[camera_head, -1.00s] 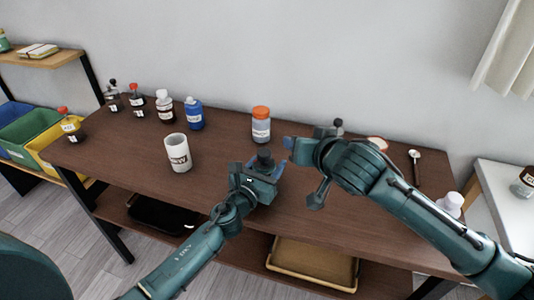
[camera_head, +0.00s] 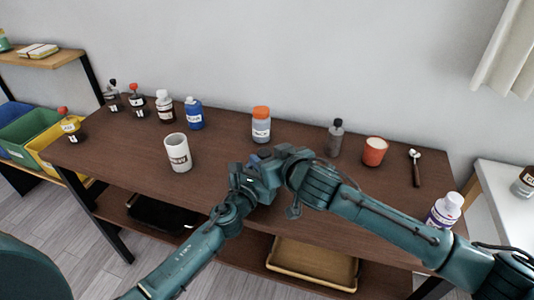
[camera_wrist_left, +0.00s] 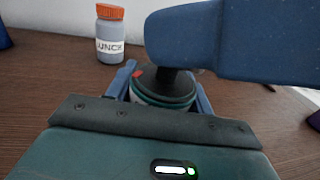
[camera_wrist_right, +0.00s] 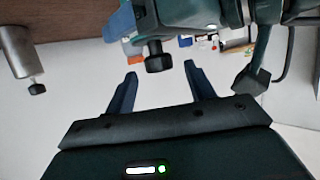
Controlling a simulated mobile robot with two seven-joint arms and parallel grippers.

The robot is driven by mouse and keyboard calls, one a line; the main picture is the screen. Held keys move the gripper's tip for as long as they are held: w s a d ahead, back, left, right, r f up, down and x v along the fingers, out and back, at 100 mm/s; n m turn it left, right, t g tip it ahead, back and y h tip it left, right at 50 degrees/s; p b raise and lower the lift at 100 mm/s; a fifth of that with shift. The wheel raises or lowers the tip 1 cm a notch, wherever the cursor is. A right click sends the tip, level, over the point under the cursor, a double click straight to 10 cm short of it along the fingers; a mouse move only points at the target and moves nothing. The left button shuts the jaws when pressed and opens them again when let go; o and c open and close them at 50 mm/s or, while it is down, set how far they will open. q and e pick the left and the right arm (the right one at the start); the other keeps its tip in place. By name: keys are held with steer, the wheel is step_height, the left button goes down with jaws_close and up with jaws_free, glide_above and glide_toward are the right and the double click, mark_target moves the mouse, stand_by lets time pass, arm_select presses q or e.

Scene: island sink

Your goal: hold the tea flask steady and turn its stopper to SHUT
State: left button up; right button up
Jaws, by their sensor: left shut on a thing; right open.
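The tea flask is mostly hidden in the head view behind my two grippers. In the left wrist view its dark round stopper (camera_wrist_left: 165,88), with a black knob and a red mark at its rim, stands between the fingers of my left gripper (camera_head: 258,178). The left gripper is shut on the flask just below the stopper. My right gripper (camera_head: 272,157) is open and reaches in from the right, close to the stopper. In the right wrist view the black knob (camera_wrist_right: 158,58) shows just beyond the gap between the open fingers (camera_wrist_right: 161,72); contact is not visible.
Behind the grippers stand a jar with an orange lid (camera_head: 261,124), a grey bottle with a dark cap (camera_head: 335,138) and a red cup (camera_head: 375,152). A white mug (camera_head: 177,152) stands to the left. A white-capped bottle (camera_head: 444,210) is near my right arm. The front left tabletop is clear.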

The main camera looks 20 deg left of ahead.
steer(key=shift+x, duration=0.9)
steer(key=shift+c, duration=0.3)
steer(key=c, duration=0.9)
